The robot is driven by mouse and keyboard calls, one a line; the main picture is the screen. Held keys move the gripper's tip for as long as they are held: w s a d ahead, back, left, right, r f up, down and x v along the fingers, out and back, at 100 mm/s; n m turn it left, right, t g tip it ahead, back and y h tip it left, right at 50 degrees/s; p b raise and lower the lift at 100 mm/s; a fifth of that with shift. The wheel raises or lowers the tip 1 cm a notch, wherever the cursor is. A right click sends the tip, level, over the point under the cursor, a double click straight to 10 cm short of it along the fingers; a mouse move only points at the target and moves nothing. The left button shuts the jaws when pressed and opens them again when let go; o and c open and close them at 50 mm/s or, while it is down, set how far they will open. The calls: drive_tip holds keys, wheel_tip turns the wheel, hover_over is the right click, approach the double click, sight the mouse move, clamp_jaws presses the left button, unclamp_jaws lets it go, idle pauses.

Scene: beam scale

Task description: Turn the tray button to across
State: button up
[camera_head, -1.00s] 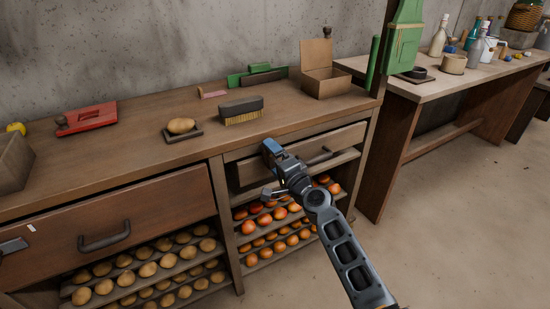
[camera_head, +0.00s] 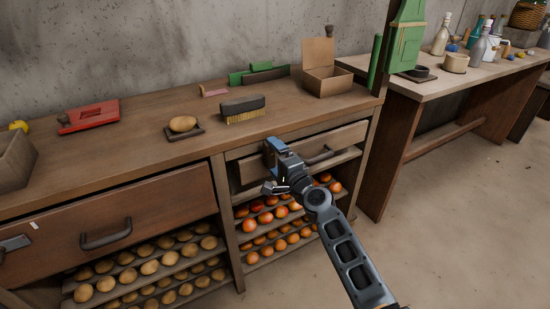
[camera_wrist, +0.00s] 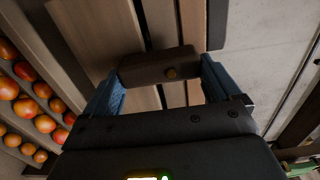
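The drawer (camera_head: 340,138) with a dark handle is above and beside my gripper. Orange fruit (camera_head: 281,211) lies on the slatted shelves below. A brush (camera_head: 243,105), a potato (camera_head: 183,123) on a small dish and an open box (camera_head: 327,84) stand on the bench top (camera_head: 110,155).

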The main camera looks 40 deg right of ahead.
drive_tip(key=shift+o, duration=0.5)
drive_tip(key=shift+w+d+r, duration=0.1)
drive_tip(key=shift+s, duration=0.45)
drive_tip(key=v, duration=0.7)
